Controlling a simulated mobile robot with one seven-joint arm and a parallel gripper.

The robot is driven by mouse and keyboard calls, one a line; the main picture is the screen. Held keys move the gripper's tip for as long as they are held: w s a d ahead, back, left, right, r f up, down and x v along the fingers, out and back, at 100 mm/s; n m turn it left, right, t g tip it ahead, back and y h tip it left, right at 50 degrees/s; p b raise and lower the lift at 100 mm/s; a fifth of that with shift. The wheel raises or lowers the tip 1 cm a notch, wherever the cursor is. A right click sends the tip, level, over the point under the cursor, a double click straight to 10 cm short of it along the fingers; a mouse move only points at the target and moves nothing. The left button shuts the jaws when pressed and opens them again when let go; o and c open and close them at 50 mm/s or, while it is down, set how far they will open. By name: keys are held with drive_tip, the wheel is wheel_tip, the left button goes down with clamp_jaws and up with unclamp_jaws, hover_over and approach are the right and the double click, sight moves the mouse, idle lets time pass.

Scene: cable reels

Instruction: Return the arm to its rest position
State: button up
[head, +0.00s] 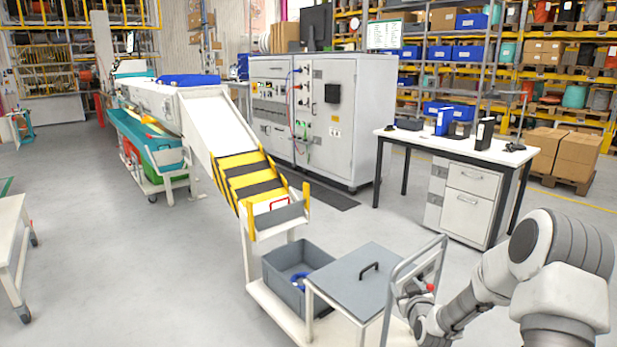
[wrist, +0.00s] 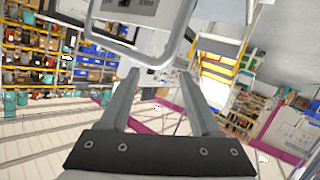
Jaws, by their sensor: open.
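My arm (head: 480,297) reaches in from the lower right of the head view, bent low beside a cart. My gripper (head: 413,290) is at the cart's grey tube handle (head: 440,262), which partly covers it. In the wrist view my gripper (wrist: 159,76) has its two fingers well apart with nothing held between them. A grey tube frame crosses just beyond the fingertips there; I cannot tell whether they touch it.
A desk (head: 455,145) stands behind my arm.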

drive_tip(key=s+a+r+g, duration=0.2)
drive_tip(key=s+a+r, duration=0.2)
drive_tip(key=s+r, duration=0.4)
drive_tip(key=s+a+r+g, duration=0.35)
drive_tip(key=s+r, duration=0.25)
drive_tip(key=r, duration=0.3)
drive_tip(key=s+a+r+m+g+y, duration=0.1)
drive_tip(key=s+a+r+g, duration=0.15)
drive_tip(key=s, duration=1.05)
drive_tip(key=s+a+r+m+g, duration=0.1)
drive_tip(key=s+a+r, duration=0.15)
drive_tip(key=s, duration=1.15)
wheel_tip(320, 180, up, 17)
drive_tip(key=p, duration=1.7)
drive_tip(key=shift+r, duration=0.2)
drive_tip(key=shift+d, duration=0.2)
